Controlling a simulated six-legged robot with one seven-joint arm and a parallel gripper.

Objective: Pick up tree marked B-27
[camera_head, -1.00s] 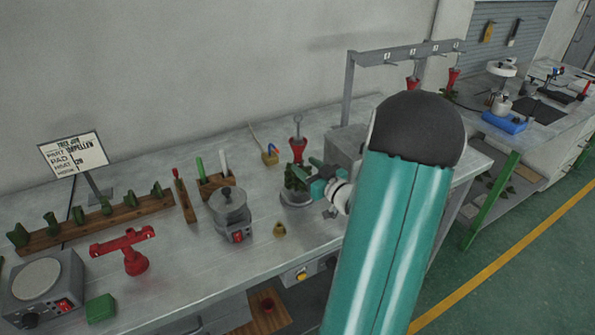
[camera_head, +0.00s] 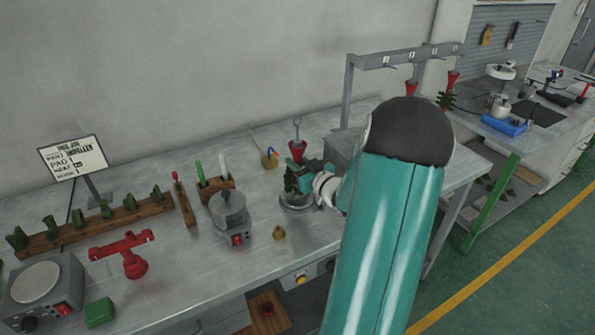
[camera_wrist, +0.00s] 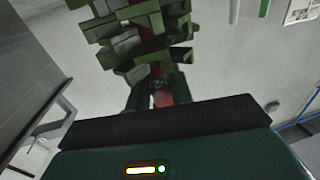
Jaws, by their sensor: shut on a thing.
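A wax tree (camera_head: 291,180) with green pieces below a red cup (camera_head: 297,150) and a grey hook hangs or stands over a round grey base (camera_head: 297,201) on the bench. My gripper (camera_head: 313,167) is at its right side, reaching in just below the red cup. In the wrist view the green tree (camera_wrist: 145,35) fills the upper middle, and my gripper (camera_wrist: 157,92) is shut on its red part (camera_wrist: 160,97). I cannot read any B-27 mark. Two more red-cupped trees hang from the rack (camera_head: 410,56), partly hidden by my arm.
A grey box (camera_head: 347,145) stands behind my gripper.

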